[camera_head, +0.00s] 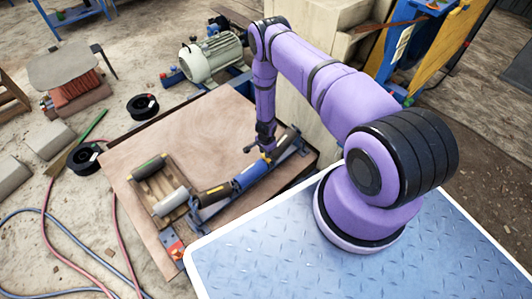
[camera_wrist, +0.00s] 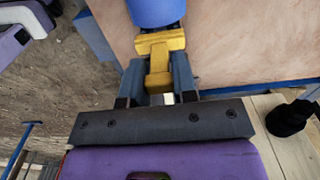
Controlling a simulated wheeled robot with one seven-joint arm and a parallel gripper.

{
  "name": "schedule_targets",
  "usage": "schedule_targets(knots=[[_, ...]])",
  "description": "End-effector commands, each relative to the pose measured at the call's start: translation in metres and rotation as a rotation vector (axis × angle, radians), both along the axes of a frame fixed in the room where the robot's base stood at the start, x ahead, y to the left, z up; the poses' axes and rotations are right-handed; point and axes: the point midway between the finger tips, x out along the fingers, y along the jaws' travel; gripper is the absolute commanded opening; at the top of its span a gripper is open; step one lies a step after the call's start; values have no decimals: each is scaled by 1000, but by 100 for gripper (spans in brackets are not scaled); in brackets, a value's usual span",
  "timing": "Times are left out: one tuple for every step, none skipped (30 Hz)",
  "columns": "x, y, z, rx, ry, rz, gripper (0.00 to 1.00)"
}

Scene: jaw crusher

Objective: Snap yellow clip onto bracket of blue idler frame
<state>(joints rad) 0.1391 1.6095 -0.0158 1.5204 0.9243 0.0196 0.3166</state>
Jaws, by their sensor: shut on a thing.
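My gripper (camera_wrist: 158,78) is shut on the yellow clip (camera_wrist: 159,62), whose T-shaped body lies between the two fingers. In the head view my gripper (camera_head: 267,150) points down over the right part of the blue idler frame (camera_head: 287,154). The clip (camera_head: 266,158) is a small yellow spot there beside the blue roller (camera_head: 249,176). In the wrist view the clip's wide bar lies close to the end of the blue roller (camera_wrist: 155,10). The bracket is mostly hidden by the clip and fingers, and I cannot tell whether the clip touches it.
The frame lies on a wooden board (camera_head: 175,130). A grey roller (camera_head: 171,203) and a dark roller (camera_head: 149,167) lie on a small pallet to its left. A dark roller with a yellow mark (camera_head: 215,193) adjoins the blue one. A motor (camera_head: 212,58) stands behind.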

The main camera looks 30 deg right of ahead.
Motion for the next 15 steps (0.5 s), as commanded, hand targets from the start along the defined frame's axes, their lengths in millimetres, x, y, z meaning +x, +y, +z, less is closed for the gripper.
schedule_targets(knots=[[0, 0, 2, 0, 0, 0, 0], [0, 0, 3, 0, 0, 0, 0], [0, 0, 4, 0, 1, 0, 0], [0, 0, 5, 1, 1, 0, 0], [0, 0, 6, 0, 0, 0, 0], [0, 0, 7, 0, 0, 0, 0], [0, 0, 7, 0, 0, 0, 0], [0, 0, 7, 0, 0, 1, 0], [0, 0, 7, 0, 0, 0, 0], [0, 0, 7, 0, 0, 0, 0], [0, 0, 7, 0, 0, 0, 0], [0, 0, 7, 0, 0, 0, 0], [0, 0, 7, 0, 0, 0, 0], [0, 0, 7, 0, 0, 0, 0], [0, 0, 7, 0, 0, 0, 0]])
